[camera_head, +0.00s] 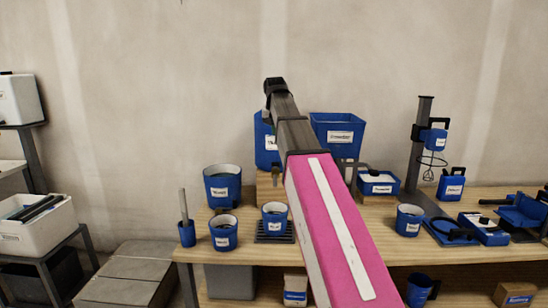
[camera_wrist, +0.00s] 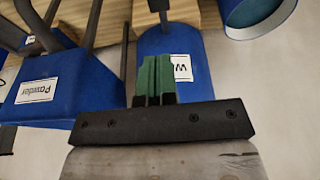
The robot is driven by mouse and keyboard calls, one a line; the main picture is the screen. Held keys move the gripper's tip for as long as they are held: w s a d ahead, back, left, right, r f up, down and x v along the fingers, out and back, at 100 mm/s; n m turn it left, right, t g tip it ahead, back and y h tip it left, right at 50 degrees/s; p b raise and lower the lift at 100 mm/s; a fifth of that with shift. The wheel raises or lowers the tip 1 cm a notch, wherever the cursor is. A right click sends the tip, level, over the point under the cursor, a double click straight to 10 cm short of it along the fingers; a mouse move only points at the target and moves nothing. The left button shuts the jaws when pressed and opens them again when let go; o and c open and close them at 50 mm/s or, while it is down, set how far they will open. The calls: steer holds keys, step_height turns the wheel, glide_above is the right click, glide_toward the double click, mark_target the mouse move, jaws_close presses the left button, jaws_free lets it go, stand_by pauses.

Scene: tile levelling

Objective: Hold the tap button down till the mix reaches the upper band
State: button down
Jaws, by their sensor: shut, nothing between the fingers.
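A blue tank (camera_head: 264,150) stands on a wooden block (camera_head: 268,190) at the back of the bench, mostly hidden behind my arm. In the wrist view the tank (camera_wrist: 200,45) shows a white label starting with W. My gripper (camera_wrist: 154,70) has green fingertips together, empty, in front of the tank's blue surface; whether they touch it I cannot tell. The tap button cannot be made out. A blue cup (camera_head: 274,222) stands on a dark grate (camera_head: 262,239) below the tank. Its fill level and bands are not readable.
A blue Powder bin (camera_head: 337,140) stands right of the tank; it also shows in the wrist view (camera_wrist: 65,85). A blue bucket (camera_head: 222,190) and another cup (camera_head: 224,242) stand left. A mixer stand (camera_head: 417,150) and tools occupy the right of the bench (camera_head: 385,250).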

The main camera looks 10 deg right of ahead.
mark_target(275, 164)
steer(key=shift+w+r, duration=0.15)
steer(key=shift+r, duration=0.3)
steer(key=shift+f, duration=0.1)
steer(key=x, duration=1.2)
steer(key=shift+s+f, duration=0.3)
steer(key=shift+f, duration=0.7)
steer(key=shift+f, duration=0.9)
steer(key=shift+s, duration=0.1)
stand_by(0.6)
